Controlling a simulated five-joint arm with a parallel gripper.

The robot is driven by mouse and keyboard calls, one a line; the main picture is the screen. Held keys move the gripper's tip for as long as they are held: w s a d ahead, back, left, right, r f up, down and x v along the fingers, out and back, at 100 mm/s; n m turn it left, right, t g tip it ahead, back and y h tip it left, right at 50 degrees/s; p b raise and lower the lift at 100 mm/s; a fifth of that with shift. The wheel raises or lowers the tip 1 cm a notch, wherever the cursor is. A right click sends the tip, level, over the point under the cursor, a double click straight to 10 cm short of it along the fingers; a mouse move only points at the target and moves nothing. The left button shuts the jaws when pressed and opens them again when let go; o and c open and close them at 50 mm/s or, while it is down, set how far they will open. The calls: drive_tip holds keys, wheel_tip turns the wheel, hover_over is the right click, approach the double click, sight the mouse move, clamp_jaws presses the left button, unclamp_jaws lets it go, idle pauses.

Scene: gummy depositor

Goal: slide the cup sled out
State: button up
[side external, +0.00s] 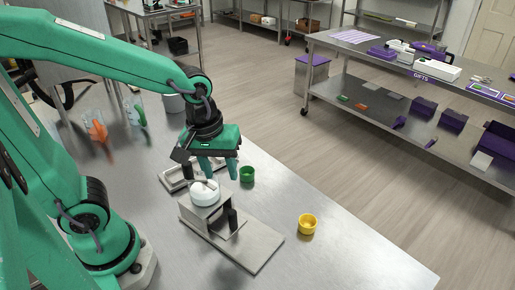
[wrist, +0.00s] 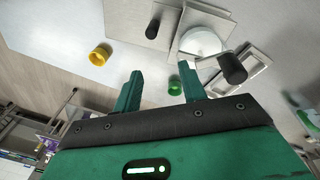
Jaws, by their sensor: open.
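The metal depositor stand (side external: 191,213) is on the table, with a round white hopper (side external: 205,194) on top; the hopper also shows in the wrist view (wrist: 201,42). Its flat base plate (side external: 255,250) reaches toward the lower right. A dark upright knob (side external: 232,218) shows under the stand's top, perhaps on the cup sled; the sled itself is hard to tell from the plate. My gripper (side external: 219,168) is open and empty above and behind the hopper. In the wrist view its two green fingers (wrist: 161,88) are spread apart, clear of the stand and knobs.
A green cup (side external: 247,174) stands behind the stand, and a yellow cup (side external: 308,224) stands to its right. A metal frame tray (side external: 170,181) lies behind the stand at left. A gift shelf (side external: 350,105) stands beyond the floor.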

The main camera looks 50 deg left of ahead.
sight(232, 211)
drive_tip(key=d+f+n, duration=0.1)
drive_tip(key=d+f+n+g, duration=0.1)
drive_tip(key=f, duration=0.1)
drive_tip(key=f+n, duration=0.1)
drive_tip(key=shift+w+d+f+n+g, duration=0.3)
drive_tip(key=shift+d+f+g, duration=0.1)
drive_tip(key=shift+f, duration=0.15)
drive_tip(key=shift+f, duration=3.75)
clamp_jaws()
